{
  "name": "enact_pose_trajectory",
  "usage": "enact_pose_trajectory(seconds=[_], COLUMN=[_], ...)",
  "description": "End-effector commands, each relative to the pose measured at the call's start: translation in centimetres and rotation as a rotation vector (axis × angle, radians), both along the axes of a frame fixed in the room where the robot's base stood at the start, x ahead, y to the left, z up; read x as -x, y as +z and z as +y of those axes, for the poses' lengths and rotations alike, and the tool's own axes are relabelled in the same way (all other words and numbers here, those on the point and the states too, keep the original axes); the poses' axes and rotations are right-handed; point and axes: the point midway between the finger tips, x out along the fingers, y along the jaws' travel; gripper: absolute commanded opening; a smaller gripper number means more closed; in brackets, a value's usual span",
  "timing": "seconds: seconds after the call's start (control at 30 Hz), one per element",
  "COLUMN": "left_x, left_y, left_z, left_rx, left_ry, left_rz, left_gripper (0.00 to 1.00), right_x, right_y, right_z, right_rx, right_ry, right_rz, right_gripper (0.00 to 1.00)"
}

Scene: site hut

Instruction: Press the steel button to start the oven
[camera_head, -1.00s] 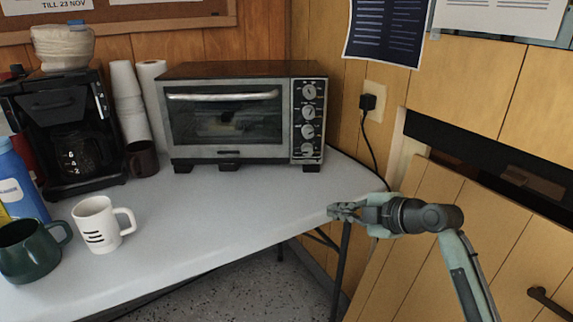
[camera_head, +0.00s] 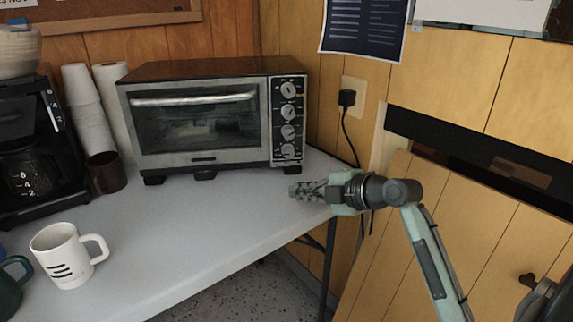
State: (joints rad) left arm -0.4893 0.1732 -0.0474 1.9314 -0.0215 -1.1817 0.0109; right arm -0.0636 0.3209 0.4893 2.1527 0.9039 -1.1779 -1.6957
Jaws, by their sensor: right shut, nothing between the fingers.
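The toaster oven (camera_head: 203,116) stands at the back of the table, its glass door shut under a steel handle (camera_head: 194,99). Its control panel (camera_head: 289,120) on the right has several round knobs in a column; the lowest steel one (camera_head: 288,151) is near the panel's bottom, and I cannot tell which is the button. My right gripper (camera_head: 293,191) is shut and empty, pointing left over the table's right edge, in front of and below the panel and apart from it. My left gripper is not in view.
The white table (camera_head: 190,225) is clear before the oven. A white mug (camera_head: 64,256), dark brown mug (camera_head: 107,173), coffee maker (camera_head: 38,150) and stacked cups (camera_head: 86,110) are at left. A plugged cord (camera_head: 347,99) hangs on the right wall.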

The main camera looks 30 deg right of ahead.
Motion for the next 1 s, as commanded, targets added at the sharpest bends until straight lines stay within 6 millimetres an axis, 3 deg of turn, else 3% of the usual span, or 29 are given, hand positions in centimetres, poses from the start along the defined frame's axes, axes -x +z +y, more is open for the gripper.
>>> enact_pose_trajectory(seconds=[0.27, 0.7, 1.0], left_x=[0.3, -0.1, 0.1], left_y=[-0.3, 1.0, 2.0], left_z=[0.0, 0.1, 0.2], left_rx=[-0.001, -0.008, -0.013], left_ry=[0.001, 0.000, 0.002], left_rz=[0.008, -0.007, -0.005], left_gripper=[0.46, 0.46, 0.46], right_x=[-1.2, -6.6, -8.0], right_y=[0.0, -0.2, 0.0], right_z=[-0.6, -3.0, -3.6], right_rx=[-0.001, 0.001, 0.000], right_ry=[-0.001, 0.001, 0.000], right_rz=[-0.002, 0.001, 0.000], right_gripper=[0.00, 0.00, 0.00])
